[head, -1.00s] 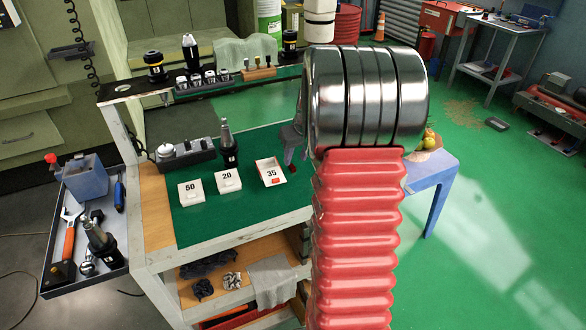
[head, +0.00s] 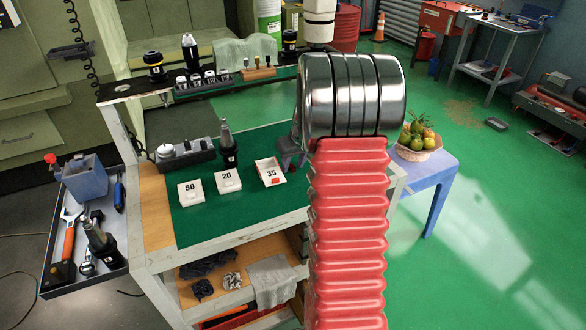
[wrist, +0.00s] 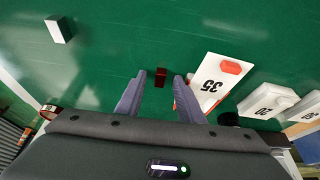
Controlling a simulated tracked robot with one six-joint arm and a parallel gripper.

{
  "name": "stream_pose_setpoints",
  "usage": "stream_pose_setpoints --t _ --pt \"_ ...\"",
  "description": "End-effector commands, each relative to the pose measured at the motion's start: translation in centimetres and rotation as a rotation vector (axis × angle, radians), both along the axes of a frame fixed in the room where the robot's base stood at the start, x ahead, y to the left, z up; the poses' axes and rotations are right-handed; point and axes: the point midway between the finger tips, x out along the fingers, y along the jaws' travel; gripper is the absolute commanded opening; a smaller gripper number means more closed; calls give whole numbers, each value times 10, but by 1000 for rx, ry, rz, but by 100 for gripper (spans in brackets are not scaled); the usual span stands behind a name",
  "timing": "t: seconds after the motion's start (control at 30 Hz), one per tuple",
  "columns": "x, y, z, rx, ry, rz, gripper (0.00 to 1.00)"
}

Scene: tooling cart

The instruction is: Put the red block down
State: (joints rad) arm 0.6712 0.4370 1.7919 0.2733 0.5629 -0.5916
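A dark red block (wrist: 160,77) shows in the wrist view on the green mat (wrist: 110,50), between and just beyond my fingertips. There is a gap on each side of it. My gripper (wrist: 160,76) is open, and its two grey fingers stand apart. In the head view my gripper (head: 293,162) is low over the mat, right of the white piece marked 35 (head: 264,166), and partly hidden by my arm. The block cannot be made out clearly there. The 35 piece (wrist: 208,78) is close right of my fingers in the wrist view and has a brighter red part on it.
White pieces marked 20 (head: 228,186) and 50 (head: 190,199) lie further left. A black tool holder (head: 228,155) stands behind them. A white block (wrist: 58,30) lies at the wrist view's upper left. A fruit basket (head: 418,153) stands on the blue table at right.

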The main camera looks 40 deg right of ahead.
Motion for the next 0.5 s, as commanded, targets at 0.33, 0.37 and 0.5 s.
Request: stream_pose_setpoints --t 0.33,0.37,0.5 --pt "0 0 0 0 0 0 20" --pt "0 0 0 0 0 0 18" --pt "0 0 0 0 0 0 8"
